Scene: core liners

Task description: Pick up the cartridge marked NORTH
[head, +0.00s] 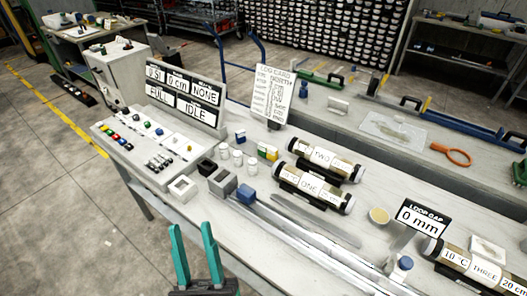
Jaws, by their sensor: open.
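My gripper (191,228) shows at the bottom left of centre with its two teal fingers apart and nothing between them. It is in front of the bench's near edge. I cannot read NORTH on any cartridge. Several cylinders with white labels lie on the bench: one marked TWO (322,157), one marked ONE (309,188) just in front of it, and one marked THREE (484,270) at the lower right. A standing card (272,94) behind them carries small text, too small to read surely.
Boards reading NONE, FULL and IDLE (185,95) stand behind a panel of coloured buttons (150,140). White jars (237,157), a grey block (222,183) and long metal rails (300,240) lie on the bench. A 0 mm sign (420,217) stands at right.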

